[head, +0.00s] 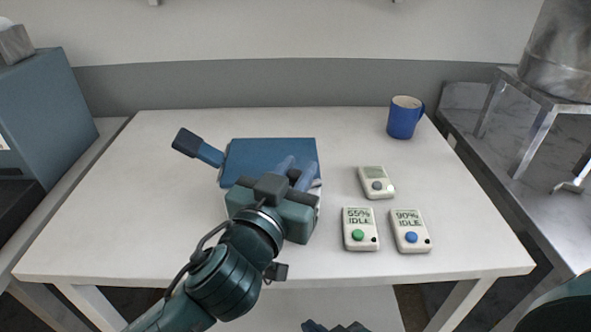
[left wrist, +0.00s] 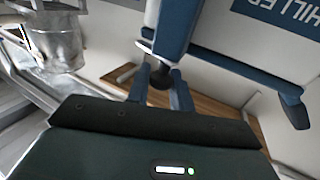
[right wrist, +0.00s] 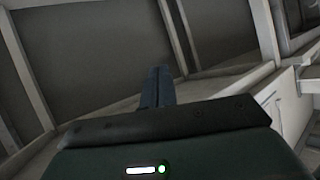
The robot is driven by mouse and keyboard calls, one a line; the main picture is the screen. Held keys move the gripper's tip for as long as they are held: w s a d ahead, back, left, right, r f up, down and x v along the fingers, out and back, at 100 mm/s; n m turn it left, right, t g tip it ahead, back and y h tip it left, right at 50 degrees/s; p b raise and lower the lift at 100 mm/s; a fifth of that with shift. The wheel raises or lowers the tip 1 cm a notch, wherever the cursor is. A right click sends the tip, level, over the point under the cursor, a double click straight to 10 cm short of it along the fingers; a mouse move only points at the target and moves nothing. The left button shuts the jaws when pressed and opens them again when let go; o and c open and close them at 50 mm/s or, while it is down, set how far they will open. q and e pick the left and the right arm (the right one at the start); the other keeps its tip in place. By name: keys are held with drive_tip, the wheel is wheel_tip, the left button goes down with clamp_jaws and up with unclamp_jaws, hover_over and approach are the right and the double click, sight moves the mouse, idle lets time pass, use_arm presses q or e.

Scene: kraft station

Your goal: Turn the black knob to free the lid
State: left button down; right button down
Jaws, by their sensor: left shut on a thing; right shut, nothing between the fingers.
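A blue box with a lid (head: 270,155) stands in the middle of the table, a blue handle (head: 197,147) sticking out at its left. In the left wrist view its blue side with white lettering (left wrist: 275,20) shows at close range. My left gripper (head: 303,178) is at the box's front right; its body hides that part in the head view. In the left wrist view its fingers (left wrist: 160,92) are shut on the black knob (left wrist: 159,77). My right gripper (right wrist: 156,86) is shut and empty, low and away from the box.
Three white devices with screens (head: 376,183) (head: 360,229) (head: 411,231) lie right of the box. A blue mug (head: 405,118) stands at the back right. A metal rack (head: 545,115) is beyond the table's right edge. The left of the white table (head: 110,220) is clear.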

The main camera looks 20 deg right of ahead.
use_arm(q)
drive_tip(key=m+g+h+p, duration=0.2)
drive_tip(key=shift+a+r+g+h+p, duration=0.1)
drive_tip(key=shift+r+g+h+p, duration=0.1)
drive_tip(key=shift+g+h+p, duration=0.15)
drive_tip(key=shift+m+g+h+p, duration=0.45)
drive_tip(key=shift+m+g+p, duration=0.3)
drive_tip(key=shift+m, duration=0.15)
drive_tip(key=shift+f+m+g+h, duration=0.15)
drive_tip(key=shift+m+g+h, duration=0.15)
drive_tip(key=shift+g, duration=0.3)
drive_tip(key=shift+f, duration=0.1)
use_arm(e)
drive_tip(key=shift+s+d+r+n+g, duration=0.15)
drive_tip(key=shift+d+r+n, duration=0.1)
drive_tip(key=shift+r, duration=0.3)
drive_tip(key=shift+s+d+r+n+g, duration=0.15)
drive_tip(key=shift+r+n, duration=0.1)
drive_tip(key=shift+r, duration=0.3)
drive_tip(key=shift+w, duration=0.1)
use_arm(q)
drive_tip(key=c, duration=1.4)
unclamp_jaws()
drive_tip(key=shift+o, duration=0.6)
use_arm(e)
drive_tip(key=shift+w+r+h, duration=0.1)
drive_tip(key=shift+r+h, duration=0.1)
drive_tip(key=shift+h, duration=0.1)
